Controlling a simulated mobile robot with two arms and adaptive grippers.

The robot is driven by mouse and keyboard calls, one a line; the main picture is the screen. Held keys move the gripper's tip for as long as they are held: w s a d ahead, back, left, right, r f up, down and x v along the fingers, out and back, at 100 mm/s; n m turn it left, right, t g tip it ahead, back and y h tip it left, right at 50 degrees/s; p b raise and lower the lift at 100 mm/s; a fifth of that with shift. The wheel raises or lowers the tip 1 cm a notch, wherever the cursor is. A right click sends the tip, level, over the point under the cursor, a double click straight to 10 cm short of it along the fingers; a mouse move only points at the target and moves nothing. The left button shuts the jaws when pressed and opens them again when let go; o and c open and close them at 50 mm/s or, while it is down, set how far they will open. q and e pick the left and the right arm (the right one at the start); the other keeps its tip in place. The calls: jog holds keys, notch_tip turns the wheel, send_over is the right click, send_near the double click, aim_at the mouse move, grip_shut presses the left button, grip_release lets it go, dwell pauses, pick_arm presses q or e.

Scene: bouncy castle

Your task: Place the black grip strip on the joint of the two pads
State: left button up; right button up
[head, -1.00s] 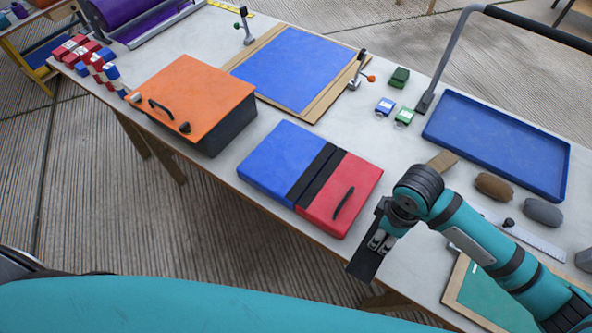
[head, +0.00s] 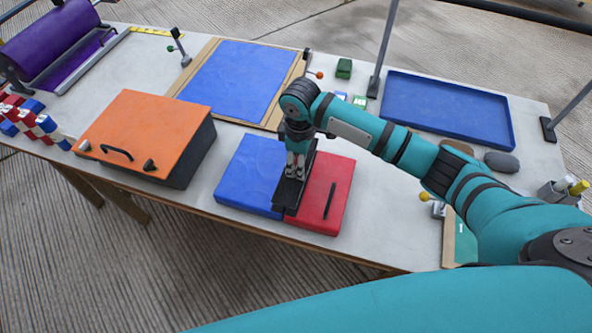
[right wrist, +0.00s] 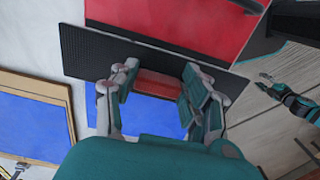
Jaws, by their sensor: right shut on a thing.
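The blue pad (head: 246,172) and the red pad (head: 328,190) lie side by side on the table, the red one with a black handle. My right gripper (head: 294,174) is shut on the black grip strip (head: 286,196) and holds it along the pads' joint. In the right wrist view the strip (right wrist: 85,52) runs across beyond the fingers (right wrist: 158,88), beside the red pad (right wrist: 160,24). The strip and gripper hide most of the joint; I cannot tell whether the strip touches the pads. A small teal gripper, my left (right wrist: 270,80), shows at far right; its jaw state is unclear.
An orange-topped box (head: 146,132) stands left of the pads. A blue sheet on a board (head: 240,78) lies behind them. A blue tray (head: 450,108) is at the back right. Bare table (head: 385,225) lies right of the red pad, and the table's front edge is close.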

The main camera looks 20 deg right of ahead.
jog(key=shift+a+f, duration=0.1)
jog(key=shift+f, duration=2.1)
jog(key=o, duration=1.2)
jog(key=shift+f, duration=0.1)
jog(key=shift+c, duration=0.2)
notch_tip(320, 180, up, 12)
jog(key=shift+r, duration=0.15)
